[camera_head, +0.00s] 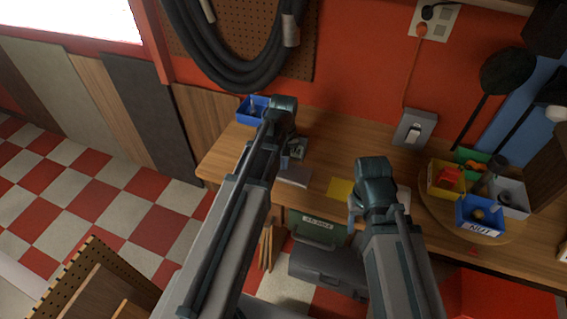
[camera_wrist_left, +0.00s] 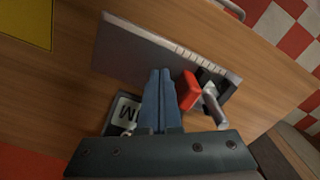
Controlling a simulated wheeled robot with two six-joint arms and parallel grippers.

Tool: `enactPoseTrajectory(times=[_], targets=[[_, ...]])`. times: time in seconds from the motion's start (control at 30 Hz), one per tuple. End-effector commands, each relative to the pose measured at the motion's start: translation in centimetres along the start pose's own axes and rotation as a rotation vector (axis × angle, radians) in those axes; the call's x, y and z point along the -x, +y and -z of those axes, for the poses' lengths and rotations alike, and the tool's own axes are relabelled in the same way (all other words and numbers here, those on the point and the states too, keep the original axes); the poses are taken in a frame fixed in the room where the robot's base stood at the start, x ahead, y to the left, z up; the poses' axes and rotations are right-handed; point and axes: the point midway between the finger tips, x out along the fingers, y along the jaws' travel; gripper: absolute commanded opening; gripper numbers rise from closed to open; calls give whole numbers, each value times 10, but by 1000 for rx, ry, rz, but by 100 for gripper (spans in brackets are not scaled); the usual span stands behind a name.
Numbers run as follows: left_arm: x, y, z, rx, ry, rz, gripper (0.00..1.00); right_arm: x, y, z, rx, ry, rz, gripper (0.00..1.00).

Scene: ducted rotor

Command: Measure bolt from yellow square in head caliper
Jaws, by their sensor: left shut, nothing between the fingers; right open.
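The yellow square (camera_head: 340,188) lies on the bench between my two arms; its corner shows in the left wrist view (camera_wrist_left: 25,22), and that part is bare. A grey plate with a scale along one edge, likely the caliper (camera_wrist_left: 150,52), lies on the bench, with a red block (camera_wrist_left: 189,91) and dark jaw-like parts by its end. A silver cylinder (camera_wrist_left: 214,108), possibly the bolt, is by those dark parts; whether they grip it is unclear. My left gripper (camera_wrist_left: 164,75) is shut and empty over the plate, beside the red block. My right gripper (camera_head: 353,207) is open, near the yellow square.
A blue bin (camera_head: 253,109) stands at the bench's left back. A round board (camera_head: 436,216) at right holds several bins, including a blue one labelled NUT (camera_head: 468,222).

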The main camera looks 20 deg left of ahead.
Motion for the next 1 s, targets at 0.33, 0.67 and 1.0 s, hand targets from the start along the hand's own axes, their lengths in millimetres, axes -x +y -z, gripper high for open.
enactPoseTrajectory(times=[0.33,0.67,1.0], targets=[[3,0,0,-1,-1,0,0,3,0,0,-2,0,0,50],[27,0,0,-1,-1,0,0,27,3,-2,-1,0,0,50],[53,0,0,-1,-1,0,0,52,5,-3,0,0,0,50]])
